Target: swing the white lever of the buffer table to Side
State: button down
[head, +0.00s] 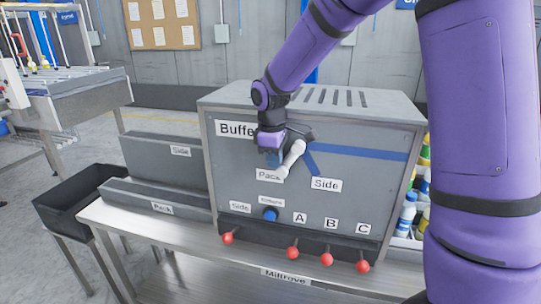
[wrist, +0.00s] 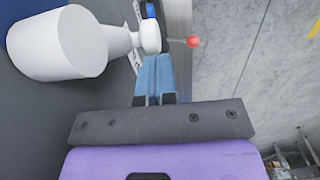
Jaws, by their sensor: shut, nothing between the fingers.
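The buffer table cabinet (head: 235,185) is a grey box with a slotted top and a label partly hidden by my arm. Its white lever (head: 291,159) slants down and left, its lower end by the Pack label (head: 266,175). The Side label (head: 325,184) is to the lever's right. My gripper (head: 273,160) is shut and empty, just left of the lever. In the wrist view the lever (wrist: 60,42) is large, and my blue fingertips (wrist: 152,58) are close to its knob; I cannot tell whether they touch.
Below the lever are a blue knob (head: 270,214), labels A, B and C, and several red-ended levers (head: 293,253). A black bin (head: 75,200) stands at the left. Bottles (head: 407,212) stand right of the cabinet, beside my arm.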

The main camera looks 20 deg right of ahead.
aim_at(285, 175)
jog(key=shift+s+d+f+g+h, duration=0.15)
jog(key=shift+f+g+h, duration=0.35)
jog(key=shift+h, duration=0.1)
dwell(0.5)
jog(key=f+g+h, duration=0.1)
jog(key=h, duration=0.1)
jog(key=s+d+f+g+h, duration=0.1)
jog(key=g+h, duration=0.1)
jog(key=shift+d, duration=0.2)
jog(key=d+g+h, duration=0.1)
jog(key=h, duration=0.1)
jog(key=s+d+g+h, duration=0.1)
jog(key=shift+s+d+f+g+h, duration=0.15)
jog(key=shift+s+f+g+h, duration=0.15)
jog(key=shift+f+h, duration=0.1)
jog(key=shift+d, duration=0.1)
dwell(0.5)
